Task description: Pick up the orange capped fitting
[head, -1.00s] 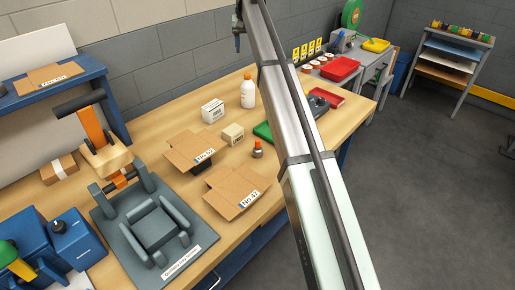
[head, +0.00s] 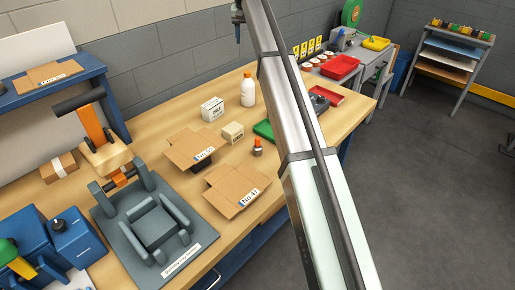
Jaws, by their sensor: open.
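The orange capped fitting (head: 257,147) stands upright on the wooden bench, a small dark grey body with an orange cap. My gripper (head: 238,36) shows only as a small dark shape at the top edge, against the grey wall, far from the fitting and holding nothing that I can see. Its fingers are too small to make out clearly.
A small carton (head: 232,133), a white box (head: 212,109) and a white bottle with an orange cap (head: 248,92) stand behind.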

